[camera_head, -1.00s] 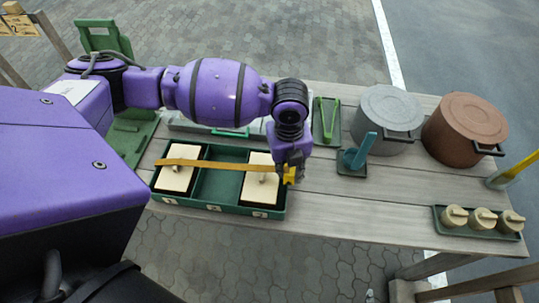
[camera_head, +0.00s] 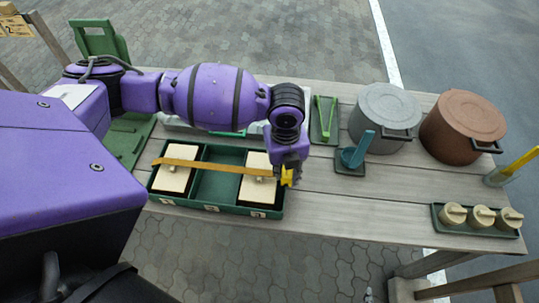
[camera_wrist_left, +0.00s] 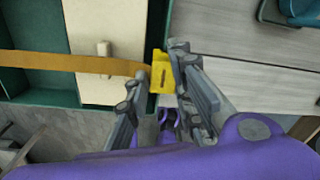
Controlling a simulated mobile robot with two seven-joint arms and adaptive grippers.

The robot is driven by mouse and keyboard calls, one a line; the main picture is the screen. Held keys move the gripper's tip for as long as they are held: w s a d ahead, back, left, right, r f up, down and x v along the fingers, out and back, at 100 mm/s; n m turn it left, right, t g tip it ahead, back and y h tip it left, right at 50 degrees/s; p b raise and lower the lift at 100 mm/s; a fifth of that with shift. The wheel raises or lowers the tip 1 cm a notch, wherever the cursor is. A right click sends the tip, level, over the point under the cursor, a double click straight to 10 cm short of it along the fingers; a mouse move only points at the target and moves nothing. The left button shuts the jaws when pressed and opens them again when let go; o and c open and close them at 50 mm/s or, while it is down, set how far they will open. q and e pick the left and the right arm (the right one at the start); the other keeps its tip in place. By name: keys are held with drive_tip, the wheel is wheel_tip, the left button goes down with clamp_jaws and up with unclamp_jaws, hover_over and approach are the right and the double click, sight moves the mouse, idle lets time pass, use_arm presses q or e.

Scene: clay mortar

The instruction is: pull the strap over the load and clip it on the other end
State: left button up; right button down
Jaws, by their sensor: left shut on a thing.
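A yellow-orange strap (camera_head: 215,166) runs across the top of a dark green tray (camera_head: 218,190) that holds two cream lidded blocks, one at the left (camera_head: 173,179) and one at the right (camera_head: 257,184). The strap also shows in the left wrist view (camera_wrist_left: 70,63). Its right end carries a yellow clip (camera_wrist_left: 162,72). My left gripper (camera_head: 287,178) is shut on the yellow clip at the tray's right wall; its fingers flank the clip in the left wrist view (camera_wrist_left: 160,78). The far end's catch is hidden or too small to tell. My right gripper is not in view.
A blue scoop on a small dark base (camera_head: 353,158), a green tong-like tool on a tray (camera_head: 325,118), a grey pot (camera_head: 385,118) and a brown pot (camera_head: 464,128) stand right of the tray. Bare planks (camera_head: 350,205) lie between.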

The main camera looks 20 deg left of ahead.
use_arm(q)
drive_tip(key=shift+r, duration=0.1)
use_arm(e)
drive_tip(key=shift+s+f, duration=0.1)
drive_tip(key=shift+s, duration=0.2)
use_arm(q)
drive_tip(key=shift+f, duration=0.25)
drive_tip(key=shift+f, duration=0.35)
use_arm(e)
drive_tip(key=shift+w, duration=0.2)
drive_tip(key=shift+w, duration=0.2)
